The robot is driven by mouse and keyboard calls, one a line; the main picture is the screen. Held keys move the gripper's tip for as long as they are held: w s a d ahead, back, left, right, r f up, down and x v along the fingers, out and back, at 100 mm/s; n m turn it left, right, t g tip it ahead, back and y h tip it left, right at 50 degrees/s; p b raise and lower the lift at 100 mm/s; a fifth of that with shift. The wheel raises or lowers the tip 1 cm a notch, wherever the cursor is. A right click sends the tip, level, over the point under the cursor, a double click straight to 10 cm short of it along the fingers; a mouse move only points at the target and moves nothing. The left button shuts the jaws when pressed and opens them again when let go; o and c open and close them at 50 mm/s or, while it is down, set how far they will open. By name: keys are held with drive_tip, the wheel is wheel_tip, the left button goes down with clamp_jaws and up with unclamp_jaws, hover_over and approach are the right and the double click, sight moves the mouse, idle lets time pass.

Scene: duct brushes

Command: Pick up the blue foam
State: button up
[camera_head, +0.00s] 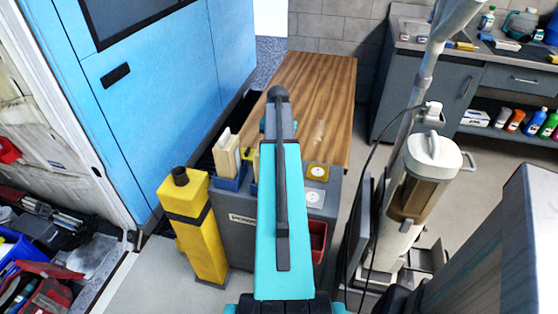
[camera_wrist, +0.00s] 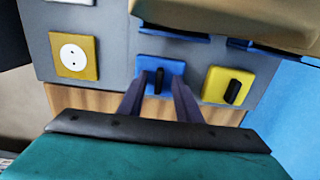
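I cannot pick out a piece of blue foam with certainty. A blue holder (camera_head: 229,181) stands at the left end of the grey unit, with a cream block (camera_head: 227,153) in it. In the wrist view, blue edges (camera_wrist: 172,33) show under a tan block (camera_wrist: 235,18). A blue square plate (camera_wrist: 172,66) with a dark knob sits on the grey panel. My gripper (camera_wrist: 158,95) shows two dark fingers spread apart in front of this plate, with nothing visibly held. In the head view my teal arm hides the gripper.
The grey unit (camera_head: 238,204) adjoins a wooden top (camera_head: 318,85). A yellow post (camera_head: 195,230) stands at its left, a white machine (camera_head: 422,175) at its right. The wrist view shows yellow plates (camera_wrist: 74,56) on the panel. A blue cabinet (camera_head: 170,85) borders the left.

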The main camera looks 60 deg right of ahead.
drive_tip(key=shift+c, duration=0.2)
clamp_jaws()
drive_tip(key=shift+r, duration=0.15)
drive_tip(key=shift+r, duration=0.85)
drive_tip(key=shift+s+r, duration=0.25)
drive_tip(key=shift+r, duration=0.55)
drive_tip(key=s+r+b, duration=0.1)
drive_tip(key=s, duration=1.4)
drive_tip(key=shift+s+d+r, duration=0.2)
drive_tip(key=shift+s+d, duration=0.1)
drive_tip(key=shift+d, duration=0.05)
drive_tip(key=shift+r, duration=0.1)
drive_tip(key=shift+r+p, duration=1.9)
drive_tip(key=shift+r, duration=0.55)
